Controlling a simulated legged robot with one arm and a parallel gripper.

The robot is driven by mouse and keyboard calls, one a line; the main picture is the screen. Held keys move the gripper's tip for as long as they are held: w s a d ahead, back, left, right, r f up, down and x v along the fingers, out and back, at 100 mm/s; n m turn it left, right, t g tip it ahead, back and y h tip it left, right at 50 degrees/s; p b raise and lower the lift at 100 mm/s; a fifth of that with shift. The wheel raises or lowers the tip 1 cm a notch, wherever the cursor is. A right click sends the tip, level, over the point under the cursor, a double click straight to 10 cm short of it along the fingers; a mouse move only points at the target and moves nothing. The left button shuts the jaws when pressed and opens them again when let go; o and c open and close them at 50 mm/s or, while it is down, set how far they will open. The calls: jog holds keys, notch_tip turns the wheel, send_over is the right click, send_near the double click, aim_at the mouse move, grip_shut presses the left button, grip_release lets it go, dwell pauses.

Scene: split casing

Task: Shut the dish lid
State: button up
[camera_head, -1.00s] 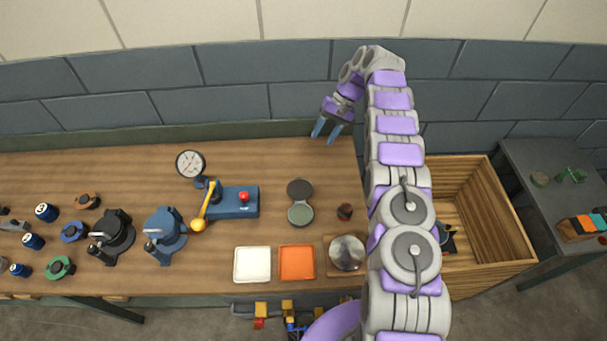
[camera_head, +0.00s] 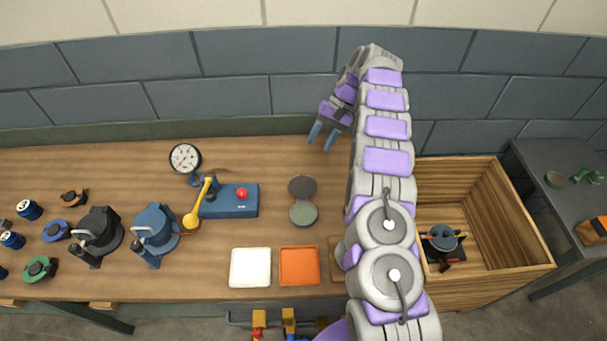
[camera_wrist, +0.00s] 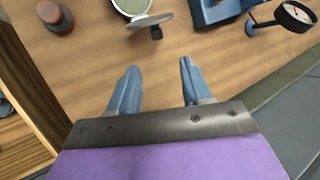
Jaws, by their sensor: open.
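The small round dish (camera_head: 303,213) stands on the bench with its greenish inside facing up. Its lid (camera_head: 302,187) is a dark disc, open on the far side of the dish. In the wrist view the lid (camera_wrist: 150,20) stands tilted up, seen nearly edge-on, with a dark knob on the side facing my gripper. The dish (camera_wrist: 130,5) is partly cut off at the top edge there. My gripper (camera_head: 321,139) is open and empty, behind and right of the lid, touching nothing. Its two blue fingers (camera_wrist: 159,66) are spread apart in the wrist view.
A blue box with a red button (camera_head: 230,203) and a dial gauge (camera_head: 185,158) stand left of the dish. White (camera_head: 250,268) and orange (camera_head: 299,267) trays lie in front. A red-brown knob-like piece (camera_wrist: 55,17) stands nearby. A wooden bin (camera_head: 480,220) is at right.

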aim_at(302, 185)
jog(key=b+x, duration=0.2)
jog(key=x, duration=1)
jog(key=shift+d+b, duration=0.3)
jog(key=shift+b, duration=0.1)
jog(key=shift+a, duration=0.1)
grip_shut()
